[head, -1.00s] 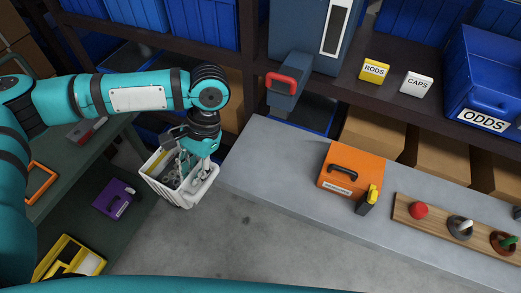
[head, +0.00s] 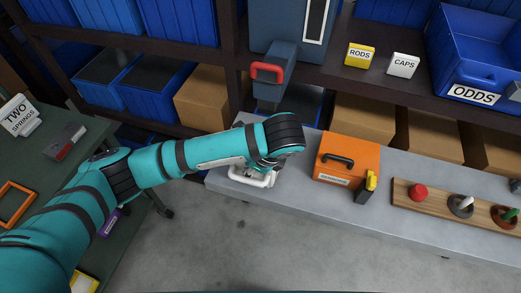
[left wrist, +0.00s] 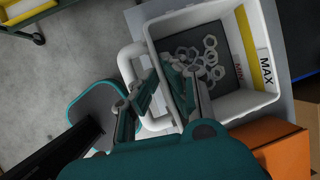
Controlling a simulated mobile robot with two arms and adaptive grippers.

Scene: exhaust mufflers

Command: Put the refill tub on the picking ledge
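The refill tub (head: 255,178) is white and sits over the left end of the grey picking ledge (head: 320,207), mostly hidden under my left arm in the head view. Whether the tub's base touches the ledge, I cannot tell. My right gripper is in neither view.
An orange case (head: 347,162) stands on the ledge right of the tub, close to it in the left wrist view. A wooden pegboard (head: 440,206) lies further right. A blue-grey machine with a red handle (head: 267,72) overhangs behind. A green bench (head: 50,185) is at left.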

